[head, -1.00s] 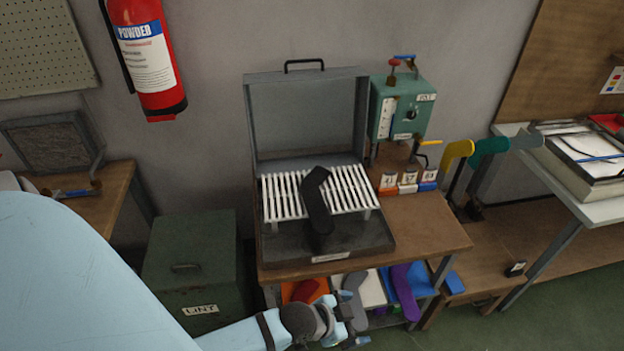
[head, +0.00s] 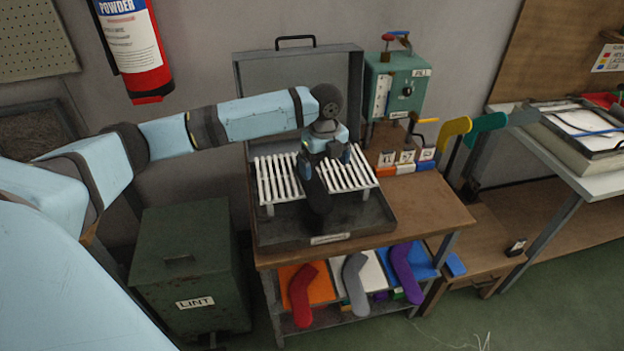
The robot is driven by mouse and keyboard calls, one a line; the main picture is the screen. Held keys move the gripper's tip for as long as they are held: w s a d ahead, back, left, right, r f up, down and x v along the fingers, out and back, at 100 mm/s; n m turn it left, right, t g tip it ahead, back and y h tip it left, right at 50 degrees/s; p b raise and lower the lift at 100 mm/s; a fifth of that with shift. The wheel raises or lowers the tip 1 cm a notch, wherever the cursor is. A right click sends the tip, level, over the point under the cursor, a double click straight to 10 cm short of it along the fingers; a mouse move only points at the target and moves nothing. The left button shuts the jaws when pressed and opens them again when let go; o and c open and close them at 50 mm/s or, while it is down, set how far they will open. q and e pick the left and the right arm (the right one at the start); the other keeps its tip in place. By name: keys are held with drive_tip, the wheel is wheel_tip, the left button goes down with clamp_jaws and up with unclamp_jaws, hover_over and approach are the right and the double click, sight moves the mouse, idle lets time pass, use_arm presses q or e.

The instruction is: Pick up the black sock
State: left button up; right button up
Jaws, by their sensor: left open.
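The black sock (head: 317,198) lies on the white slatted rack (head: 272,180) inside the open grey case (head: 360,225). Its lower part shows below my gripper, and its upper part is hidden behind the gripper. My left gripper (head: 327,160) is open and points down over the upper part of the sock, with a finger on either side of it. I cannot tell whether the fingers touch the sock. My right gripper is not in view.
The case's raised lid (head: 250,85) stands behind the rack. A green machine (head: 405,85) stands to the right. Red (head: 300,295), grey (head: 355,285) and purple (head: 405,270) socks lie on the shelf below. A green lint bin (head: 190,265) stands at left.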

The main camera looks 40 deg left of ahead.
use_arm(q)
hover_over(324, 204)
wheel_tip(324, 204, down, 8)
drive_tip(key=shift+a+r, duration=0.1)
drive_tip(key=shift+a, duration=0.05)
drive_tip(key=shift+f+p, duration=0.3)
drive_tip(key=shift+f, duration=2.55)
drive_tip(key=c, duration=0.8)
